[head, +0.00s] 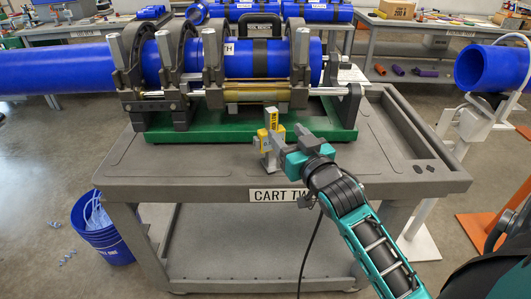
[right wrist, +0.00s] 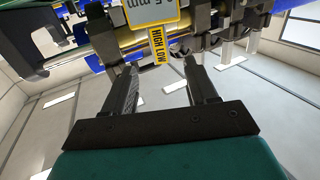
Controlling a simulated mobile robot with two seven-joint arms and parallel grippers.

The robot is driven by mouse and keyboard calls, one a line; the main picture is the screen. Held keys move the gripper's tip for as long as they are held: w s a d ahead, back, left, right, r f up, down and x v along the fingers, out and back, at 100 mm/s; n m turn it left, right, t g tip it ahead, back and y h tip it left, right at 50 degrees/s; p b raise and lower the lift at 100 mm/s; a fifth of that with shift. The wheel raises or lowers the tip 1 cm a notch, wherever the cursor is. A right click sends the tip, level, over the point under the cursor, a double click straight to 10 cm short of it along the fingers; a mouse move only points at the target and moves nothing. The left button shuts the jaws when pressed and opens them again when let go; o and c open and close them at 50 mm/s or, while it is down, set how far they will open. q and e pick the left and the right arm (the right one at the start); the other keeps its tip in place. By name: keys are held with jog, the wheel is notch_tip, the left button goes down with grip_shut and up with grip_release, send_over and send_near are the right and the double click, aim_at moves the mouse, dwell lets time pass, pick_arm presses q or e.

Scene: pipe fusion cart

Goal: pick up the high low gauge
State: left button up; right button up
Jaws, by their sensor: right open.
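The high low gauge (head: 272,121), a small upright tool with a yellow label and grey parts, stands at the front of the cart top. Its yellow HIGH LOW label (right wrist: 157,45) shows in the right wrist view, just beyond and between the fingertips. My right gripper (head: 281,147) reaches in from the right, close to the gauge. In the right wrist view its two fingers (right wrist: 162,70) are spread with a gap between them. Whether a finger touches the gauge I cannot tell. Part of the gauge is hidden by the gripper. My left gripper is not in view.
The grey cart (head: 200,182) carries a green-based fusion machine (head: 235,129) clamping a blue pipe (head: 70,66) right behind the gauge. The cart top is clear left of the gauge. A blue bucket (head: 101,236) stands on the floor at left. A blue pipe piece (head: 490,68) is at right.

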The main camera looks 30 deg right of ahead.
aim_at(274, 120)
jog(key=w, duration=0.3)
jog(key=w+d, duration=0.1)
jog(key=w, duration=0.6)
jog(key=shift+w+d+f, duration=0.15)
jog(key=shift+w+d, duration=0.2)
grip_shut()
dwell(0.3)
